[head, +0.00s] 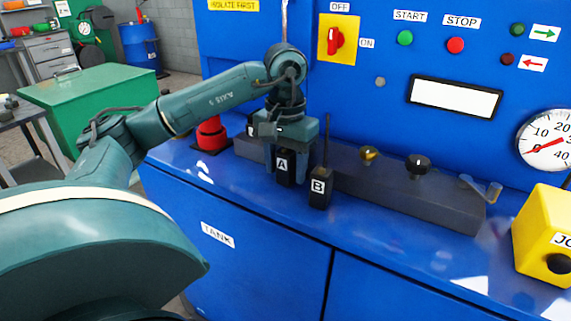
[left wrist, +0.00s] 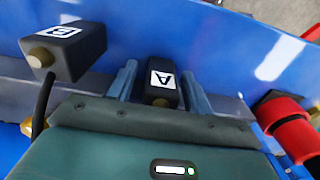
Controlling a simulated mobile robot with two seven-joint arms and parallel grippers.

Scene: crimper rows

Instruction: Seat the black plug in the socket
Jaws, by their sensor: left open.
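Two black blocks, one marked A (head: 283,166) and one marked B (head: 319,188), stand on the blue ledge in front of a dark bar. They also show in the left wrist view as A (left wrist: 160,90) and B (left wrist: 72,50). B has a brass-coloured end, and a thin black cable shows near it. I cannot tell from the frames which is the plug; no socket is clearly visible. My left gripper (head: 284,178) is open, pointing down over A, with one finger on each side of it. Contact with A is not clear.
The dark bar (head: 410,194) carries a brass knob (head: 368,153), a black knob (head: 418,164) and a grey lever (head: 482,188). A red round fitting (head: 211,134) stands left of my gripper. A yellow box (head: 540,232) stands at the right. The front ledge right of B is clear.

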